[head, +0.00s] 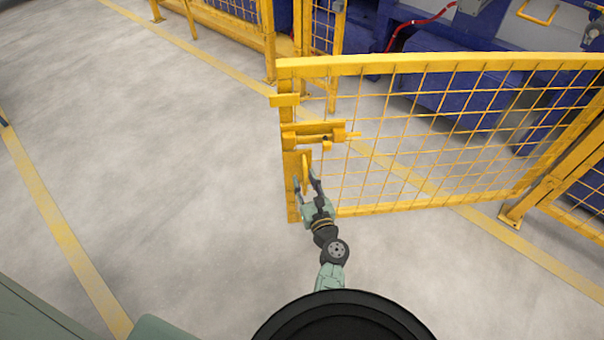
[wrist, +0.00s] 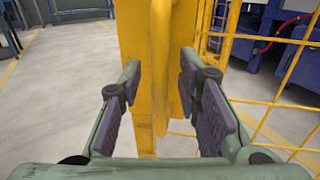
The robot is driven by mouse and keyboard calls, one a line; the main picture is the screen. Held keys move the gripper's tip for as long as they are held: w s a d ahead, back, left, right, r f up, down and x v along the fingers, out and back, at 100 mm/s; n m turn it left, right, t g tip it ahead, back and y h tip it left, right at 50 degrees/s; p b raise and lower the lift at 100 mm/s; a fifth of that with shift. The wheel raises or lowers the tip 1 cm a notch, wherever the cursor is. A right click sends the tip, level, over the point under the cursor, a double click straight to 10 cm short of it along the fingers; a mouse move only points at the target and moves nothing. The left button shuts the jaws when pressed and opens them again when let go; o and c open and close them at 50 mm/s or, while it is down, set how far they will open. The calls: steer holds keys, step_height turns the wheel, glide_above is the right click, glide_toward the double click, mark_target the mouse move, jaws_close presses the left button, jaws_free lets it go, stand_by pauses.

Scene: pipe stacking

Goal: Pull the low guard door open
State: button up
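The low guard door (head: 430,133) is a yellow frame with wire mesh. It stands swung out from the fence line toward me, with its free edge at the left and its hinge side at the right. A yellow bolt latch (head: 318,134) sits on the free edge. Below it is a yellow upright handle (head: 305,170), which also shows in the wrist view (wrist: 161,70). My gripper (head: 306,183) is at the handle's lower part. In the wrist view its fingers (wrist: 160,82) are apart, one either side of the handle, with gaps showing; contact is not visible.
Fixed yellow fence panels and posts (head: 269,40) stand at the back, with blue machinery (head: 440,85) behind. A hinge-side post (head: 545,190) stands at the right. Grey floor (head: 170,150) with yellow lines is clear left of the door.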

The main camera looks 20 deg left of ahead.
steer(key=shift+w+a, duration=0.1)
steer(key=shift+c, duration=0.2)
jaws_close()
stand_by(0.7)
